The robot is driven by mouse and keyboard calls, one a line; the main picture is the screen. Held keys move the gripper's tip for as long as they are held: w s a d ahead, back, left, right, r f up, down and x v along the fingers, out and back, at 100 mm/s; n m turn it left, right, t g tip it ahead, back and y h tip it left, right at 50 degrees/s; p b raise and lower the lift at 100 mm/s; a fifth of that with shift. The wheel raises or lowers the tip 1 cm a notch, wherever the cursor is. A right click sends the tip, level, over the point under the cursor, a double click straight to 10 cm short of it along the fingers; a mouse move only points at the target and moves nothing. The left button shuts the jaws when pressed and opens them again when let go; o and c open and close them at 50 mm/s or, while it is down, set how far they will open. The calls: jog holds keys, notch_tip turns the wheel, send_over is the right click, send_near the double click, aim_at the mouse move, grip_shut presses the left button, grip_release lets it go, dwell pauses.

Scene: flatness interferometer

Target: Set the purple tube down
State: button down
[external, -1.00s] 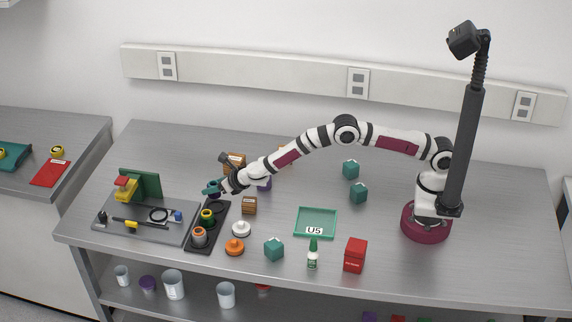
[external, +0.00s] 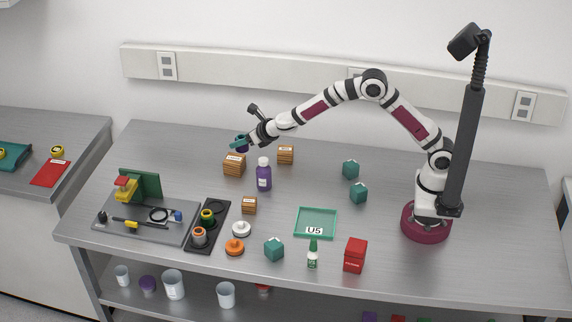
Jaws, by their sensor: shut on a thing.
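The black rack (external: 221,212) lies to the front left, apart from the gripper. It holds a yellow-green ring piece (external: 207,216) and an orange and grey piece (external: 199,236); its rear place looks empty.
A wooden crate (external: 234,165) stands below my gripper, with a purple bottle (external: 264,177) to its right. A green tray (external: 316,223) labelled U5 lies mid-bench. A grey instrument board (external: 145,222) lies left of the rack.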

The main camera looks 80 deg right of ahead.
jog(key=s+d+m+g+h, duration=0.35)
jog(key=s+d, duration=0.25)
jog(key=s, duration=0.6)
jog(key=s+d+m+g+h, duration=0.2)
jog(key=s+d+m, duration=0.3)
jog(key=s, duration=0.8)
send_over(294, 190)
jog(key=f, duration=1.2)
jog(key=shift+s+d+f, duration=0.1)
jog(key=shift+d+f, duration=0.05)
jog(key=shift+d, duration=0.1)
jog(key=shift+a+f, duration=0.2)
jog(key=shift+f, duration=1.9)
jog(key=shift+f, duration=0.1)
jog(key=shift+c, duration=1.3)
grip_release()
